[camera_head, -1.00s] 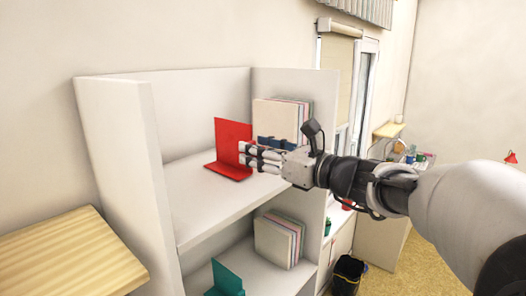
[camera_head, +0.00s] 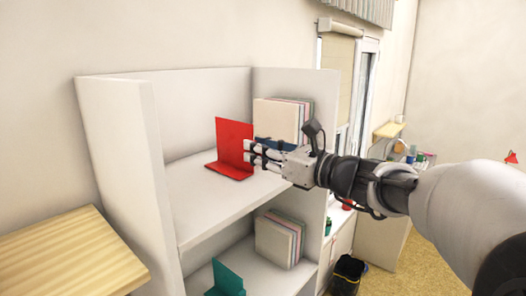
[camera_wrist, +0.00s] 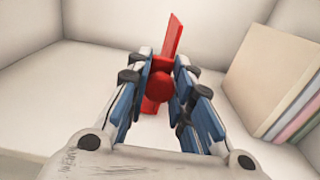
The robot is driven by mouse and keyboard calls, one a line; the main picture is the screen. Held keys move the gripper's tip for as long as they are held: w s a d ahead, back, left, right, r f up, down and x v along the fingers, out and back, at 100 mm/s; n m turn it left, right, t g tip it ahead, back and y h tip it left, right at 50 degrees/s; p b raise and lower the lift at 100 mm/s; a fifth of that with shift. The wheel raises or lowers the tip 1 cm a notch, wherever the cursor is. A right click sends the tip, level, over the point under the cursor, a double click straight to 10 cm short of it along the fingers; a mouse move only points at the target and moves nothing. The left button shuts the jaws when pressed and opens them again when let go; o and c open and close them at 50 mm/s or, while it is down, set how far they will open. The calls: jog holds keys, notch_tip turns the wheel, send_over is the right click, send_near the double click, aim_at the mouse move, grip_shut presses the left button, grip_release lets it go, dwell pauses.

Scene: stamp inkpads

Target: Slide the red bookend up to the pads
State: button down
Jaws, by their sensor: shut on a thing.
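The red bookend (camera_head: 235,143) stands upright on the upper shelf, its flat foot on the board. My gripper (camera_head: 249,150) comes in from the right and is shut on it. In the wrist view my gripper (camera_wrist: 160,92) has its fingers on both sides of a round red knob on the bookend (camera_wrist: 172,40). The pads (camera_head: 280,118) stand upright in a row at the right end of that shelf, their lower part hidden behind my gripper. In the wrist view the pads (camera_wrist: 262,78) are to the right, with bare shelf between them and the bookend.
The white shelf unit (camera_head: 118,150) has side walls and a back panel around the bookend. The lower shelf holds a teal bookend (camera_head: 228,279) and another row of pads (camera_head: 278,241). A wooden surface (camera_head: 65,255) is at the left. The upper shelf left of the bookend is clear.

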jog(key=w+d+p, duration=0.1)
jog(key=w+d, duration=0.1)
jog(key=w+d+p, duration=0.1)
jog(key=w+d, duration=0.1)
jog(key=w, duration=0.1)
jog(key=w+d+p, duration=0.1)
jog(key=w+d, duration=0.1)
jog(key=shift+w+p, duration=0.3)
jog(key=shift+w, duration=0.05)
jog(key=c, duration=1.4)
grip_release()
jog(key=v, duration=1.2)
jog(key=shift+o, duration=0.3)
jog(key=shift+s, duration=0.15)
